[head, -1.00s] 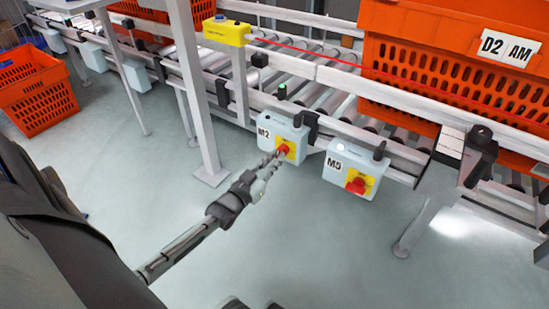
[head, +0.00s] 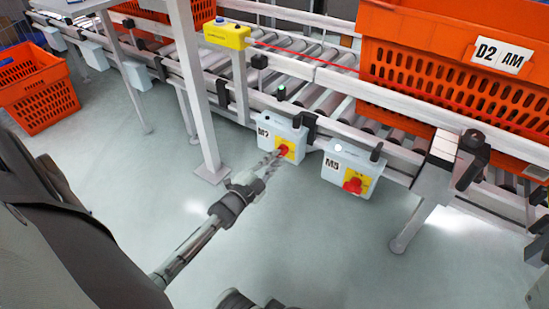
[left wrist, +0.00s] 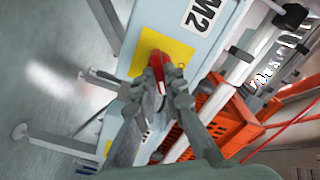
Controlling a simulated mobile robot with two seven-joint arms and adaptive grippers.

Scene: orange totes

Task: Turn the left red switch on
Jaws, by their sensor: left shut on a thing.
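The left red switch (head: 283,150) sits on a yellow plate on the pale box marked M2 (head: 268,136), fixed to the conveyor's side rail. My left gripper (head: 276,157) reaches it from the front. In the left wrist view the red switch handle (left wrist: 157,64) lies between the fingertips (left wrist: 164,84), which are closed on it. The fingers hide part of the handle. My right gripper is not in view.
A roller conveyor (head: 300,84) runs behind the boxes. A large orange tote (head: 440,90) marked D2 AM stands on it at right. A grey post (head: 197,90) stands left of the M2 box. Another orange tote (head: 38,95) is on the floor at far left. Floor in front is clear.

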